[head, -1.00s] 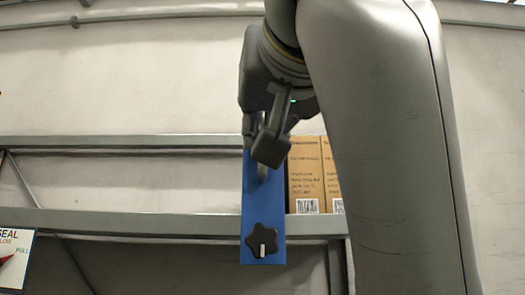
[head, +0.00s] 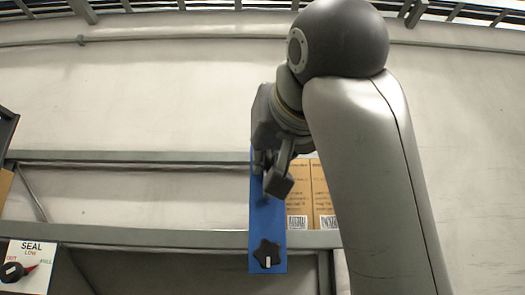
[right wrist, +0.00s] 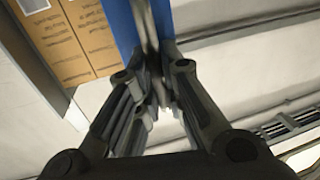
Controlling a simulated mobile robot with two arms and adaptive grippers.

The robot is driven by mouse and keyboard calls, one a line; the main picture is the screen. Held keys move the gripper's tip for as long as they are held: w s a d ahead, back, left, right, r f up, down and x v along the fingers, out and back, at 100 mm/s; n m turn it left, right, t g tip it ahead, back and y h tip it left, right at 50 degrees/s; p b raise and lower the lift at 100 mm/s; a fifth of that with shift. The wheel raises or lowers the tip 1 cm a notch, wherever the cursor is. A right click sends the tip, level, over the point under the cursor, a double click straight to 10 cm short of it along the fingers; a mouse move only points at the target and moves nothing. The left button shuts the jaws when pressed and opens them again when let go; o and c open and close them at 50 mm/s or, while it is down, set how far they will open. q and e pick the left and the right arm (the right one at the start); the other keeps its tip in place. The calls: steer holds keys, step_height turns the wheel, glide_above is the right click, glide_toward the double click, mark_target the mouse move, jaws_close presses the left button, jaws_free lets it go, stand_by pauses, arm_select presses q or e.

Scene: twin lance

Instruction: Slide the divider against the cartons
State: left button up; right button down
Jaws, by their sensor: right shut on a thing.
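The blue divider (head: 262,222) is a tall upright panel with a black star knob (head: 267,254) low on its front. Brown cartons (head: 299,190) with barcodes stand just right of it in the head view. No clear gap shows between divider and cartons, but the panel's front hides part of the nearest carton, so contact cannot be told. My right gripper (head: 270,178) is at the divider's upper front. In the right wrist view its fingers (right wrist: 155,95) are closed on a grey handle (right wrist: 147,25) in front of the blue panel. My left gripper is out of view.
A grey rail (head: 170,239) runs across below the cartons, with another rail (head: 130,156) above it. The span left of the divider looks clear. A SEAL dial plate (head: 28,265) sits at the lower left. My right arm hides the area right of the cartons.

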steer(key=c, duration=1.8)
jaws_free()
steer(key=shift+d, duration=0.15)
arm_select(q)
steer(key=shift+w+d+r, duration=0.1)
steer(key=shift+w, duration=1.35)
arm_select(e)
steer(key=shift+s+d+r, duration=0.1)
steer(key=shift+s+d, duration=0.15)
steer(key=shift+s, duration=0.95)
steer(key=shift+s+d+f, duration=0.1)
steer(key=shift+s+d, duration=0.2)
steer(key=shift+s, duration=0.85)
steer(key=shift+s+d+r, duration=0.1)
steer(key=shift+s+d, duration=0.15)
steer(key=shift+s, duration=0.95)
steer(key=shift+s, duration=0.1)
